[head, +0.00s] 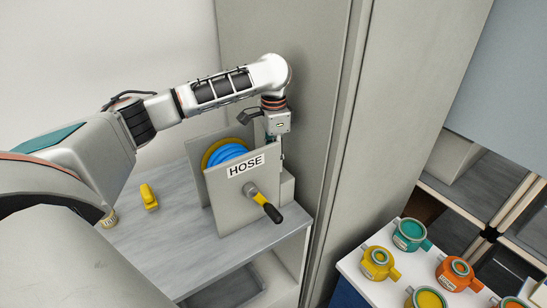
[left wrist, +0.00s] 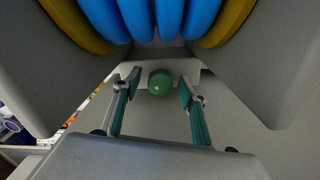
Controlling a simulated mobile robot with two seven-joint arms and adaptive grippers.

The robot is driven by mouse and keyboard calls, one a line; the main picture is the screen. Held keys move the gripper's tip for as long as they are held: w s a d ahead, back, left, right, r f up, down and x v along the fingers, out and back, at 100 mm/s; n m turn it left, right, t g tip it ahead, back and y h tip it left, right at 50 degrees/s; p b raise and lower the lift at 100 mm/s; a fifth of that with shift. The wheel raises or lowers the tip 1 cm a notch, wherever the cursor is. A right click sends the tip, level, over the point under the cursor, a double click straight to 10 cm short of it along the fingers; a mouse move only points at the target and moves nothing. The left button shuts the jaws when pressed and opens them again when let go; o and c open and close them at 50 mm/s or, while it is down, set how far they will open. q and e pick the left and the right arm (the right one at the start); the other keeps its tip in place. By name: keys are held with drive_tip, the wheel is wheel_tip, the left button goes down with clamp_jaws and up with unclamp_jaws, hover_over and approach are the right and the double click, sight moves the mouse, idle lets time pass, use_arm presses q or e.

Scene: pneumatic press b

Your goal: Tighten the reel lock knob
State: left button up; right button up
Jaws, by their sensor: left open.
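The hose reel stand (head: 236,205) has a grey front plate labelled HOSE, a blue hose (head: 226,153) on yellow flanges and a crank with a black and yellow handle (head: 268,208). A round green knob (left wrist: 160,82), which looks like the reel lock knob, shows in the left wrist view below the hose, between the grey side plates. My left gripper (left wrist: 159,90) is open, with one finger on each side of the knob near the tips; I cannot tell whether they touch it. In the head view the left gripper (head: 281,148) points down behind the front plate, which hides the knob.
The stand is on a grey bench (head: 160,240) beside a tall grey cabinet (head: 290,60). A yellow object (head: 149,197) and a small brass-coloured fitting (head: 108,218) are to the left. A white surface at lower right holds several coloured fittings, including an orange one (head: 458,272).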

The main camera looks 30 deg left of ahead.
use_arm(q)
drive_tip(key=shift+f, duration=0.15)
drive_tip(key=c, duration=1.1)
drive_tip(key=m, duration=0.4)
drive_tip(key=shift+m, duration=0.4)
drive_tip(key=o, duration=1.1)
